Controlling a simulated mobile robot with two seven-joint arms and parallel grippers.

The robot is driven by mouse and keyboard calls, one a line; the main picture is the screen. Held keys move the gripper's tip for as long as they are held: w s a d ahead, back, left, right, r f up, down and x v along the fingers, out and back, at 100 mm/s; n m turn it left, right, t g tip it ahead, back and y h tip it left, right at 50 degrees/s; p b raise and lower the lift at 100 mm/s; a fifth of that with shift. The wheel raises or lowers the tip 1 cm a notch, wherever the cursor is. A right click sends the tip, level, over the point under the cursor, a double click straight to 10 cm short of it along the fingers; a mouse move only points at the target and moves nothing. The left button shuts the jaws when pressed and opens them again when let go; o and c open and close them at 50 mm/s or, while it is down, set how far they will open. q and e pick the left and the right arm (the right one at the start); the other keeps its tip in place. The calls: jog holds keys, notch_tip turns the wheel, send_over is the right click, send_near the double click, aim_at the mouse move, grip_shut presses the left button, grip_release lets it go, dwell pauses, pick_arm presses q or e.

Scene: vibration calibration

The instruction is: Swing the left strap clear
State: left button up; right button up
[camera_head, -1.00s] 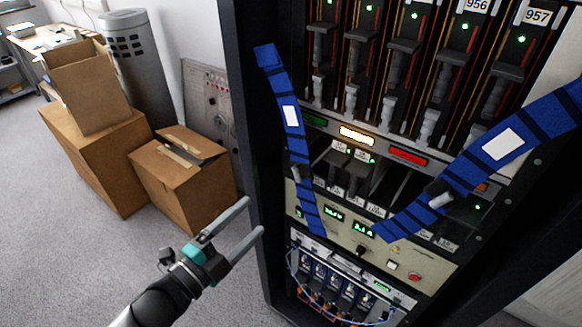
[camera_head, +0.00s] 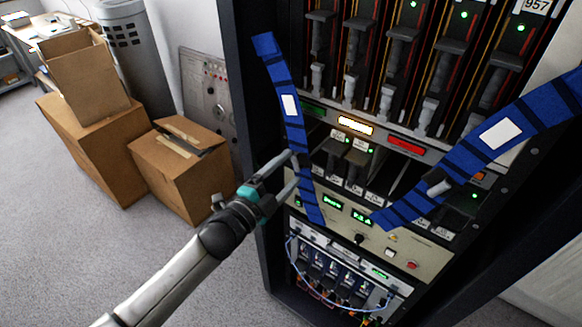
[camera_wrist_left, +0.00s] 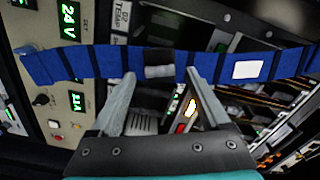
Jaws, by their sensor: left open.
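The left strap (camera_head: 276,72) is a blue band with dark stripes and a white label, hanging down the left part of the rack front. It also crosses the top of the left wrist view (camera_wrist_left: 105,62), where its small grey grip (camera_wrist_left: 159,71) shows. My left gripper (camera_head: 292,163) is open at the strap's lower half. In the left wrist view its two fingertips (camera_wrist_left: 160,76) lie to either side of the grey grip, close to the band. I cannot tell whether they touch it. My right gripper is not in view.
A second blue strap (camera_head: 465,172) slants across the rack's right side. The dark rack post (camera_head: 243,110) stands left of the left strap. Cardboard boxes (camera_head: 185,180) stand on the floor at left, with open carpet in front. A cable (camera_head: 335,303) loops across the lower unit.

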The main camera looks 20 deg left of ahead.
pick_arm(q)
jog(key=shift+x, duration=0.85)
grip_shut()
dwell(0.9)
